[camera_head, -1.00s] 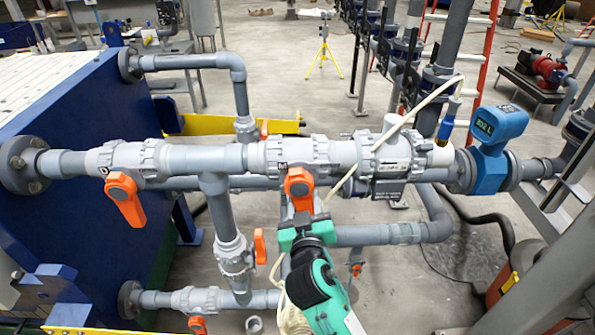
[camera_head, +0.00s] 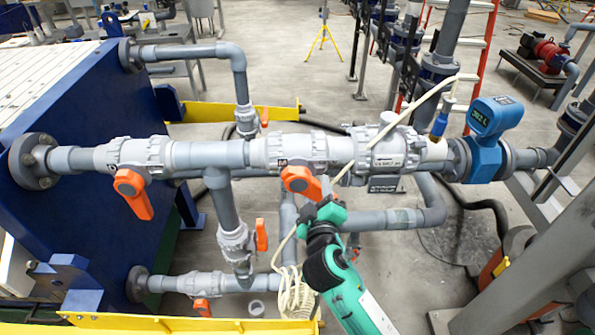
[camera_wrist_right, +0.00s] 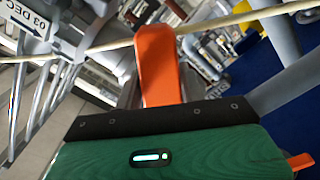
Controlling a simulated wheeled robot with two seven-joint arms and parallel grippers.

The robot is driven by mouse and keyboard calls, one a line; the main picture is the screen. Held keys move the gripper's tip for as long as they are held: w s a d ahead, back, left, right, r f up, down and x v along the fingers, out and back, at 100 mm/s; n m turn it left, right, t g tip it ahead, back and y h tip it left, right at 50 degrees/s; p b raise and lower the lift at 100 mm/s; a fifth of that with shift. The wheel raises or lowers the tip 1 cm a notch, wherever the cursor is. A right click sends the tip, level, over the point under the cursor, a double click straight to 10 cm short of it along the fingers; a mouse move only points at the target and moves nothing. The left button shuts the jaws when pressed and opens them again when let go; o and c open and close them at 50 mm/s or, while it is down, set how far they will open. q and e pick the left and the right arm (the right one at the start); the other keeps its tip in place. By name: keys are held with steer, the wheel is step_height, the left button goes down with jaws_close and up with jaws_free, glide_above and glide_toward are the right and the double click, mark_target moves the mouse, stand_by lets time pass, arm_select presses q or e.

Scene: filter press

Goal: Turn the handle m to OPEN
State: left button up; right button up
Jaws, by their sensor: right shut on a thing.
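Handle m is the orange lever (camera_head: 298,180) on the grey valve in the middle of the upper pipe. It slants down to the right from its hub. My right gripper (camera_head: 320,202), green with a dark wrist, is shut on the lever's lower right end, and hides that tip. In the right wrist view the orange lever (camera_wrist_right: 157,65) rises from behind the dark edge of the green gripper body; the fingertips are hidden there. My left gripper is not in view.
A similar orange handle (camera_head: 133,192) hangs from the valve to the left. A thin cream hose (camera_head: 345,176) passes close beside my gripper. A blue meter (camera_head: 486,135) sits at the right. A lower pipe (camera_head: 385,220) runs behind my arm.

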steer(key=r+n, duration=0.1)
steer(key=n, duration=0.1)
steer(key=d+r+n, duration=0.1)
steer(key=r+n, duration=0.1)
steer(key=shift+w+d, duration=0.1)
steer(key=shift+d, duration=0.1)
steer(key=shift+d+r+n, duration=0.1)
steer(key=shift+r+n, duration=0.5)
steer(key=shift+n, duration=0.55)
steer(key=shift+r+n, duration=0.55)
steer(key=shift+n, duration=0.6)
steer(key=o, duration=1.1)
steer(key=shift+f, duration=0.2)
steer(key=shift+f, duration=0.1)
